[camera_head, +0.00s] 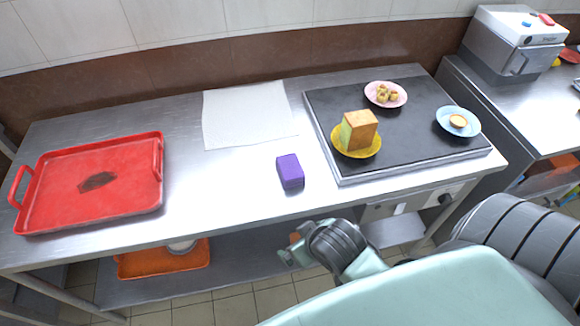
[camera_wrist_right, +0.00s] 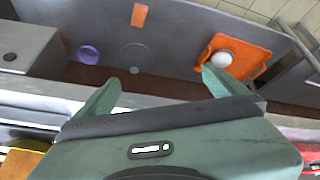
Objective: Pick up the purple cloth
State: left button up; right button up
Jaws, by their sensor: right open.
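The purple cloth (camera_head: 290,171) is a small, folded, block-like bundle on the steel table (camera_head: 235,186), near its front edge. It lies between the white sheet and the dark board in the head view. My right gripper (camera_head: 288,257) is in front of the table edge, nearer to me than the cloth and apart from it. In the right wrist view my right gripper (camera_wrist_right: 158,92) has its two green fingers spread wide, with nothing between them. I cannot make out the cloth in that view. My left gripper is in neither view.
A red tray (camera_head: 60,205) lies at the left. A white sheet (camera_head: 225,136) lies behind the cloth. At the right, a dark board (camera_head: 415,142) holds a sponge-like block (camera_head: 360,131) on a yellow plate and two small dishes. An orange tray (camera_wrist_right: 250,66) sits on the lower shelf.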

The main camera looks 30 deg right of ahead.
jog(key=w+a+r+t, duration=0.1)
jog(key=w+r+t, duration=0.9)
jog(key=w+r, duration=0.8)
jog(key=w+a+r+n+t+y, duration=0.3)
jog(key=a+r+n+y, duration=0.4)
jog(key=a+r+y, duration=0.5)
jog(key=s+a+n+g+y, duration=0.3)
jog(key=a+n+g+y, duration=0.35)
jog(key=n+g, duration=0.2)
jog(key=m+g+h, duration=0.2)
jog(key=g+h, duration=0.8)
jog(key=h, duration=0.8)
send_over(290, 165)
jog(key=shift+n, duration=0.25)
jog(key=f, duration=1.8)
jog(key=shift+d+f, duration=0.2)
jog(key=shift+s+d+f, duration=0.1)
jog(key=shift+d+f, duration=0.1)
jog(key=shift+f, duration=0.05)
jog(key=f, duration=0.2)
jog(key=f+p, duration=0.1)
jog(key=f, duration=0.1)
jog(key=f+p, duration=0.1)
jog(key=f, duration=0.1)
jog(key=shift+a+f, duration=0.2)
jog(key=shift+a, duration=0.2)
jog(key=shift+f, duration=0.4)
